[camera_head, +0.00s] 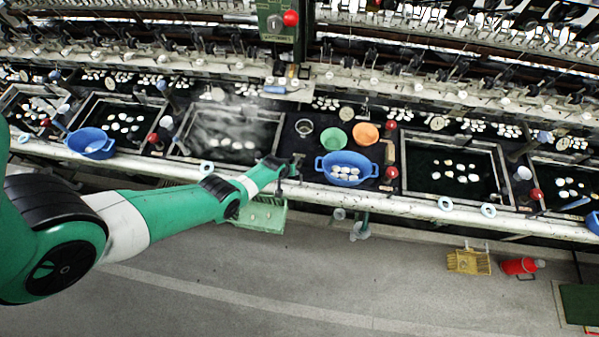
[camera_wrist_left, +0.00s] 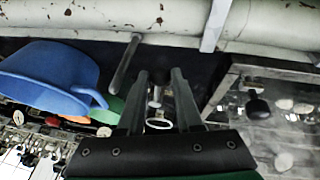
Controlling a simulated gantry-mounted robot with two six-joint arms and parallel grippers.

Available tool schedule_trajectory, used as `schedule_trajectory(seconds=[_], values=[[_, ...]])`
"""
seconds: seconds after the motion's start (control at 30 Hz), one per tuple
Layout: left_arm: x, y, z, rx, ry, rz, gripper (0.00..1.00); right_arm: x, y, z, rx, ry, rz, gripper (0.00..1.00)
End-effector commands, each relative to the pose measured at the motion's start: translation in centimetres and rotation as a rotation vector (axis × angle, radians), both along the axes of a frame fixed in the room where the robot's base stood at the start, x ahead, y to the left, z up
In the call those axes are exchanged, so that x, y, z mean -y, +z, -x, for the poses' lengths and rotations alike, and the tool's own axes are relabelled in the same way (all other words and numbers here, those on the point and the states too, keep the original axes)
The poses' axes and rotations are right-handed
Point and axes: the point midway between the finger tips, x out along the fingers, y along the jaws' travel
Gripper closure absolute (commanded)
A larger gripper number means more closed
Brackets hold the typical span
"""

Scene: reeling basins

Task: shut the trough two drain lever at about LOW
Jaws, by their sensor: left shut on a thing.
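My left gripper (camera_head: 295,166) is at the front edge of the basin bench, between the steaming trough (camera_head: 232,135) and the blue colander (camera_head: 345,169). In the left wrist view its two fingers (camera_wrist_left: 159,76) are closed around a slim grey metal piece (camera_wrist_left: 156,95), seemingly the drain lever's handle. The fingers hide most of it, so its exact angle and any LOW mark cannot be read. A dark rod (camera_wrist_left: 124,65) stands just left of the fingers. My right gripper is not in view.
The blue colander also shows close on the left in the wrist view (camera_wrist_left: 45,75). Green (camera_head: 337,135) and orange (camera_head: 365,133) bowls stand behind it. A white pipe rail (camera_head: 420,202) runs along the bench front. A green crate (camera_head: 262,214) hangs below my forearm.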

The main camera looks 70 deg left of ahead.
Motion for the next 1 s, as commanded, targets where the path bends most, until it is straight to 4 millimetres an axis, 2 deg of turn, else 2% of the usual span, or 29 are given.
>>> schedule_trajectory(seconds=[0.43, 0.47, 0.6, 1.0], values=[[-0.15, -0.23, 0.4, -0.001, 0.023, 0.002, 1.0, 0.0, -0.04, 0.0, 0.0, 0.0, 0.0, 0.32], [-0.14, -0.24, 0.42, -0.002, 0.023, 0.003, 0.62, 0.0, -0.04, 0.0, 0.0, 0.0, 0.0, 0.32], [-0.16, -0.2, 0.39, -0.002, 0.022, 0.002, 0.37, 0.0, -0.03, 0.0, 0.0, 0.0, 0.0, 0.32], [-0.2, -0.03, 0.25, 0.001, 0.022, 0.001, 0.36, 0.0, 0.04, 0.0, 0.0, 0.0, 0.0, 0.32]])
